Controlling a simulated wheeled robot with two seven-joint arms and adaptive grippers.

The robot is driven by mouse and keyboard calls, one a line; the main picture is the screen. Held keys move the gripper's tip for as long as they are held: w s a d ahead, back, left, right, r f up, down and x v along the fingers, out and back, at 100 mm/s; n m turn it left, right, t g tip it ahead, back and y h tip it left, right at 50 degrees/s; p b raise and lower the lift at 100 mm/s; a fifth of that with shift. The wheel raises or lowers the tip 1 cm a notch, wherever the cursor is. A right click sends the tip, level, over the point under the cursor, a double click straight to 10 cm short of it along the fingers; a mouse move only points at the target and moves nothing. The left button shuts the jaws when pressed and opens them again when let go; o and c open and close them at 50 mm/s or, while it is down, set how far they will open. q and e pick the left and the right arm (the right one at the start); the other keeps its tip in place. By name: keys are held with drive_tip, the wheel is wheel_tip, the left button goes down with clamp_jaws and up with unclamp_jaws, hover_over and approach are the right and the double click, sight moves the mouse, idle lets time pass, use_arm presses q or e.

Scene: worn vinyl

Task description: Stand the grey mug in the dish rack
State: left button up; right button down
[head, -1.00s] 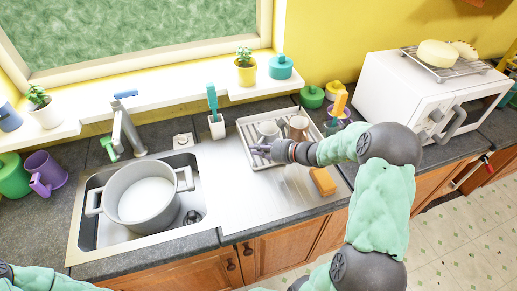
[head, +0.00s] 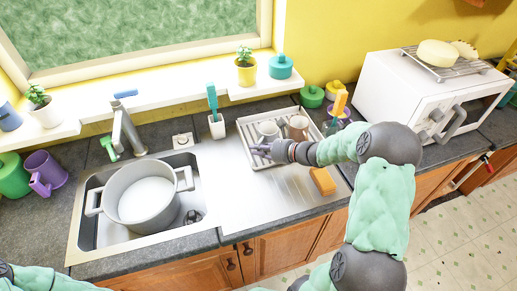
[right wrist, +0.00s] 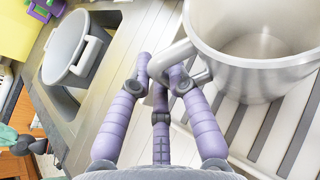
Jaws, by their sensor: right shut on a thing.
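The grey mug (head: 267,131) is upright at the dish rack (head: 243,128), left of a brown mug (head: 298,127). In the right wrist view the grey mug (right wrist: 258,75) fills the upper right, over the rack's pale slats (right wrist: 245,125). My right gripper (head: 256,149) is on the near left side of the grey mug. In the right wrist view its purple fingers (right wrist: 165,72) are shut on the mug's handle. The mug's base is partly hidden, so I cannot tell whether it touches the slats. My left gripper is not in view.
A large grey pot (head: 147,193) stands in the sink left of the rack. An orange sponge (head: 322,181) lies on the steel drainboard. A utensil holder (head: 217,126) stands behind, and a white microwave (head: 400,90) is at the right. The drainboard's front is mostly clear.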

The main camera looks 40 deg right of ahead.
drive_tip(key=shift+f+b, duration=0.4)
drive_tip(key=shift+f, duration=0.1)
idle(0.5)
drive_tip(key=c, duration=1.1)
unclamp_jaws()
drive_tip(key=shift+p+v, duration=1.85)
drive_tip(key=shift+v, duration=2.15)
drive_tip(key=v, duration=1.2)
